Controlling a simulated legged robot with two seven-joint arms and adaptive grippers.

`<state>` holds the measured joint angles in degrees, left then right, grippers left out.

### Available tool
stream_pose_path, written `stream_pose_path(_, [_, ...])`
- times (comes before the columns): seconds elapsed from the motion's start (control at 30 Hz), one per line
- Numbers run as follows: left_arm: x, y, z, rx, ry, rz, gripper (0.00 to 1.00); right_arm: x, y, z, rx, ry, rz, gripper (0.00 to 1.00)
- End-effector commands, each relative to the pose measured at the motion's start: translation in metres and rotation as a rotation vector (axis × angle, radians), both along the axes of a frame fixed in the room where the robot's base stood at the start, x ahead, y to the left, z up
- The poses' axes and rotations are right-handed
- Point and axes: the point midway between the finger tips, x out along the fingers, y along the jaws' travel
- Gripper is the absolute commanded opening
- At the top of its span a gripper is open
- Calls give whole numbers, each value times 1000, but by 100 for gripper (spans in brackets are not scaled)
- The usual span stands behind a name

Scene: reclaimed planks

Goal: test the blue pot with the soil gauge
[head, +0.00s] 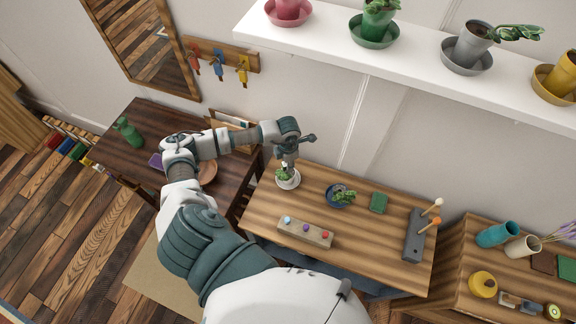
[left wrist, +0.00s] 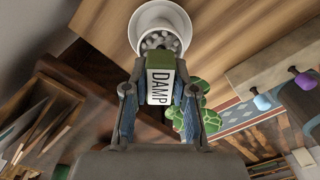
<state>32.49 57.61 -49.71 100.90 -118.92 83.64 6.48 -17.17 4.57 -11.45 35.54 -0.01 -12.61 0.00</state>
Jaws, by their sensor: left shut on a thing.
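My left gripper (head: 289,163) is shut on the soil gauge (left wrist: 160,88), a small block with a green edge and a white face reading DAMP in the left wrist view. It is over the white pot (head: 288,182) at the left of the wooden table. In the left wrist view the white pot (left wrist: 142,25), with grey pebbles inside, is just past the gauge. Whether the probe is in it is hidden. The blue pot (head: 338,199), with a leafy plant, stands apart to the right in the head view. My right gripper is not in view.
A wooden block (head: 304,233) with coloured knobs lies in front of the pots. A green square (head: 378,202) and a grey stand (head: 414,236) with ball-topped sticks are to the right. A white shelf (head: 330,50) with potted plants hangs above.

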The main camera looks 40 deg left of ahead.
Motion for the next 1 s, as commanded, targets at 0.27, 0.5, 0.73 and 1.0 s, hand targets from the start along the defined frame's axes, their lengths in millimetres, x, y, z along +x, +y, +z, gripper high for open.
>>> stream_pose_path(0.27, [1,0,59,0,-6,-1,0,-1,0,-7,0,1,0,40])
stream_pose_path(0.5, [1,0,90,1,-3,0,0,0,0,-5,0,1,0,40])
stream_pose_path(0.73, [1,0,107,0,-2,0,0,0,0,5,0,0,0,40])
stream_pose_path(1.0, [1,0,125,1,-3,1,0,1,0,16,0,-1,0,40])
